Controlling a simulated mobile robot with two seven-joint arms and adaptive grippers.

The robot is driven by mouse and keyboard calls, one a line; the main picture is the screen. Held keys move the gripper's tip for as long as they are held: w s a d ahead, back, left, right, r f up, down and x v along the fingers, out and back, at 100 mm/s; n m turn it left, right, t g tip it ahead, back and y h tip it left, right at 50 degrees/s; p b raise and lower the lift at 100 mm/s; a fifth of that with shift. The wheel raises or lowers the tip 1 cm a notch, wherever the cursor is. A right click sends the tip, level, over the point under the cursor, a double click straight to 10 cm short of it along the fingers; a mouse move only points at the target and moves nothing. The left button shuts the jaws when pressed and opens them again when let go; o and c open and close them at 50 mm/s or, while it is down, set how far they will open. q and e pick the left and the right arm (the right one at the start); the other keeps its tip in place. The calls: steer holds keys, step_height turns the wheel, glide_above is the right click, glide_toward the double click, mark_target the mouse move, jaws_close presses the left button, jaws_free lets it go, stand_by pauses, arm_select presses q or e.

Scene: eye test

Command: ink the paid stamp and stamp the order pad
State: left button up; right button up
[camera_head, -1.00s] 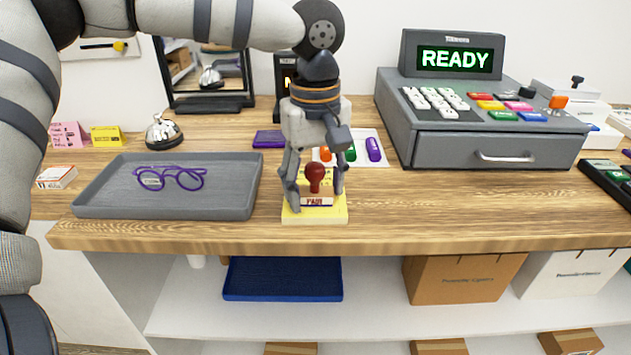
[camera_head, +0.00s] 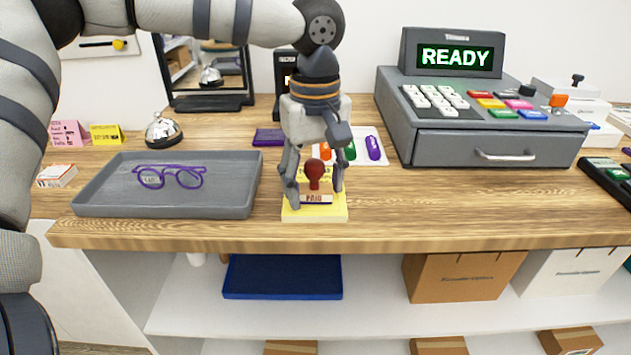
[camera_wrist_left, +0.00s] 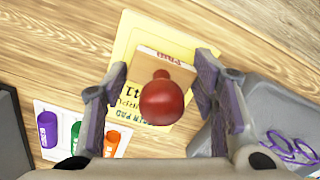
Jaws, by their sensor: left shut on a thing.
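The paid stamp (camera_head: 315,174) has a round dark red knob and a wooden block with a "PAID" label. My left gripper (camera_head: 314,188) reaches down from above with a finger on each side and is shut on it. The stamp is upright over the yellow pad (camera_head: 315,215), which appears to be the order pad; I cannot tell if they touch. In the left wrist view the red knob (camera_wrist_left: 162,101) sits between the fingers, with printed text on the yellow pad (camera_wrist_left: 125,62) partly hidden. I cannot make out any mark under the stamp. My right gripper is not in view.
A grey tray (camera_head: 100,205) with purple glasses (camera_head: 168,177) lies to the left, with a bell (camera_head: 163,129) behind it. A white card with colored items (camera_head: 373,148) and a flat purple item (camera_head: 269,138) lie behind the pad. A cash register (camera_head: 480,150) stands right.

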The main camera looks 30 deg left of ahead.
mark_target(315, 161)
arm_select(q)
steer(key=shift+r, duration=3.3)
